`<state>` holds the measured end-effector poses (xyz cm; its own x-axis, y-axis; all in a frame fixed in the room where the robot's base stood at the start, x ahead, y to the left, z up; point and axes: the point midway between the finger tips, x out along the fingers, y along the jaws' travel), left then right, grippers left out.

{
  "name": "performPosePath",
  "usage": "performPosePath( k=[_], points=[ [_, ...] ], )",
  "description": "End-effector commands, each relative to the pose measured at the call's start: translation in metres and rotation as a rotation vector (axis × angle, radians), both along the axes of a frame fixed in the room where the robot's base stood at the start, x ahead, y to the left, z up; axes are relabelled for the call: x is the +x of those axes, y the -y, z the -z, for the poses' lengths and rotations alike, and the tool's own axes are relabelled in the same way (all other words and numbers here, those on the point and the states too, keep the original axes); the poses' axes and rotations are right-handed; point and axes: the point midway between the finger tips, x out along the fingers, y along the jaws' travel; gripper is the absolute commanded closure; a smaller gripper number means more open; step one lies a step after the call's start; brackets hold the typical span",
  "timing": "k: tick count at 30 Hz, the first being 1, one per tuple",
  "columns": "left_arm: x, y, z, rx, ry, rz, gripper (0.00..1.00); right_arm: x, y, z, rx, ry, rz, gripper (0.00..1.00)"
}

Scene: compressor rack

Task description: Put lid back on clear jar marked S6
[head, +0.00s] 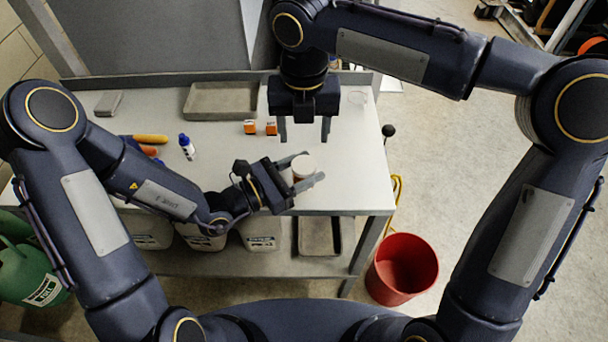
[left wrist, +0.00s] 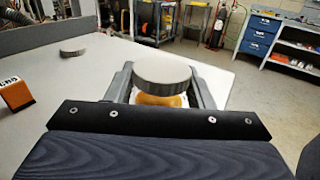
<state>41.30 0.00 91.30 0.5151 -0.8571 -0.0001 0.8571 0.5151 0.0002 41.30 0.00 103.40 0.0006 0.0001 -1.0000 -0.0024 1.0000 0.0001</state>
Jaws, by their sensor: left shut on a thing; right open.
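My left gripper (head: 306,176) is shut on a small jar (head: 303,178) above the front right of the table. In the left wrist view, the jar (left wrist: 162,100) shows orange and white between the fingers, under a round grey lid (left wrist: 163,72). I cannot tell whether this lid is fully seated, and no S6 mark is readable. A flat grey disc (left wrist: 72,47) lies on the table at the left of the wrist view. A pale round thing (head: 357,97) lies at the table's back right. My right gripper (head: 305,132) is open and empty, fingers pointing down, behind the held jar.
Two small orange boxes (head: 250,127) stand mid-table, left of my right gripper. A grey tray (head: 221,101), a blue-capped bottle (head: 187,147) and orange-handled tools (head: 150,139) lie further left. A red bucket (head: 402,268) stands on the floor. The table's right side is mostly clear.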

Motion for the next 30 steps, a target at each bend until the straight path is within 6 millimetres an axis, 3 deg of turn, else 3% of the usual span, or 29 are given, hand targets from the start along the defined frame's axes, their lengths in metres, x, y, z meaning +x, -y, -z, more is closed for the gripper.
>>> performPosePath(
  k=[5, 18, 30],
  points=[
    [0.000, 0.000, 0.000, 0.000, 0.000, 0.000, 1.00, 0.000, 0.000, 0.011, -0.002, -0.002, 0.001, 0.43],
    [0.000, 0.000, 0.000, 0.000, 0.000, 0.000, 1.00, 0.000, 0.000, 0.072, -0.001, -0.001, 0.003, 0.43],
    [0.000, 0.000, 0.000, 0.001, -0.001, 0.000, 1.00, 0.000, 0.000, 0.080, 0.001, 0.000, 0.003, 0.43]
  ],
)
